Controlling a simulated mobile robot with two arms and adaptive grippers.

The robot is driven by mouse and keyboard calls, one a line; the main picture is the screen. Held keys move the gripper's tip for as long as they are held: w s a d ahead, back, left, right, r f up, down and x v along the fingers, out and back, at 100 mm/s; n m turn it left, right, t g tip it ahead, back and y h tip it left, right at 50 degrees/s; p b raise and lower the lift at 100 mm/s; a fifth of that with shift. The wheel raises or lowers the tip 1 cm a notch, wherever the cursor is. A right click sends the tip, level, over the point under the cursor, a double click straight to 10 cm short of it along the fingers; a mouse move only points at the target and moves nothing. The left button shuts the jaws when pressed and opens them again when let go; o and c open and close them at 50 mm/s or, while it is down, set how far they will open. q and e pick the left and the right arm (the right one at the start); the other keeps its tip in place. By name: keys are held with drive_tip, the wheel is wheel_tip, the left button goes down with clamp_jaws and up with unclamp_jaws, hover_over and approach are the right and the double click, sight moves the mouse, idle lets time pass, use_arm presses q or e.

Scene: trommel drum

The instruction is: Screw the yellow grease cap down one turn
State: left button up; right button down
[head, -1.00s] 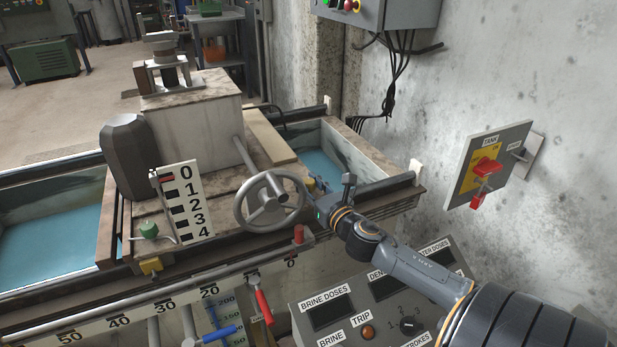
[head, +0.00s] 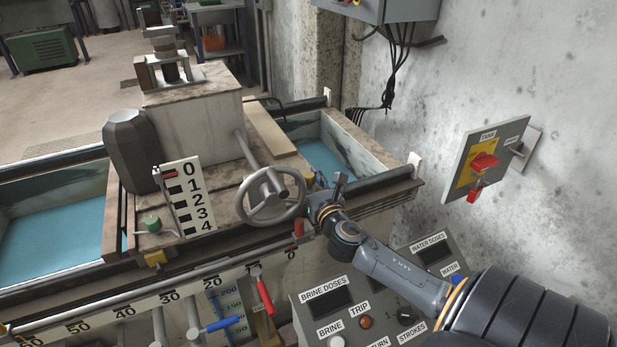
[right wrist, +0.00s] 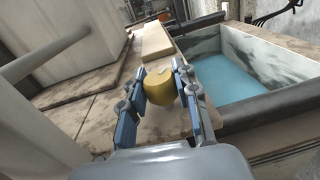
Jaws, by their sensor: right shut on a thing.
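The yellow grease cap (right wrist: 160,86) shows in the right wrist view as a short, rounded cylinder, upright above the wooden deck beside the tank. My right gripper (right wrist: 161,92) has its blue-padded fingers on both sides of the cap and is shut on it. In the head view my right gripper (head: 322,190) is just right of the handwheel, and it largely hides the cap there. What lies under the cap is hidden. My left gripper is not in view.
The grey handwheel (head: 270,196) stands close to the left of my right gripper. A dark rail (head: 380,188) and a blue-filled tank (head: 325,160) lie beyond. A control console (head: 385,300) sits below my right arm. A red-handled switch panel (head: 487,160) is on the wall.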

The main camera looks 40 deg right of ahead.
drive_tip(key=c, duration=1)
unclamp_jaws()
drive_tip(key=shift+f, duration=0.1)
drive_tip(key=shift+s, duration=0.1)
drive_tip(key=v, duration=1.2)
drive_tip(key=shift+a, duration=0.1)
